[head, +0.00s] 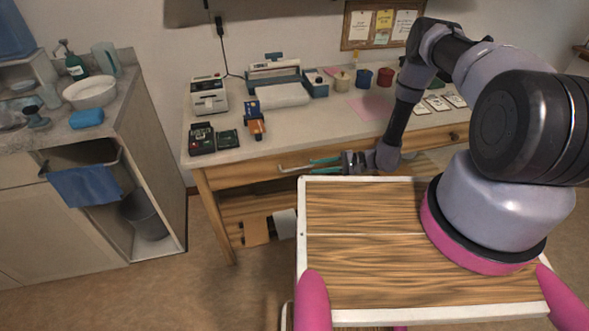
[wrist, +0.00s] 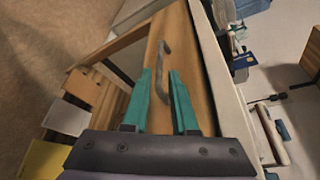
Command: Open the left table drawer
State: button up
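The left table drawer (head: 235,175) is a wooden front under the tabletop's left part, and it looks closed. Its curved grey metal handle (wrist: 163,75) shows in the wrist view and also in the head view (head: 284,170). My gripper (head: 312,166) is in front of the drawer at handle height, its teal fingers pointing left along the front. In the wrist view my gripper (wrist: 159,72) is open. The near part of the handle lies between the fingertips in the picture; I cannot tell whether they touch it.
The tabletop (head: 330,115) carries a card reader (head: 209,94), a printer-like device (head: 275,72), circuit boards (head: 202,138) and cups. A lower shelf (head: 250,208) holds boxes. A counter (head: 75,130) with an open cabinet stands at left. Floor between counter and table is clear.

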aim_at(296, 169)
jog(key=x, duration=0.8)
grip_shut()
dwell(1.3)
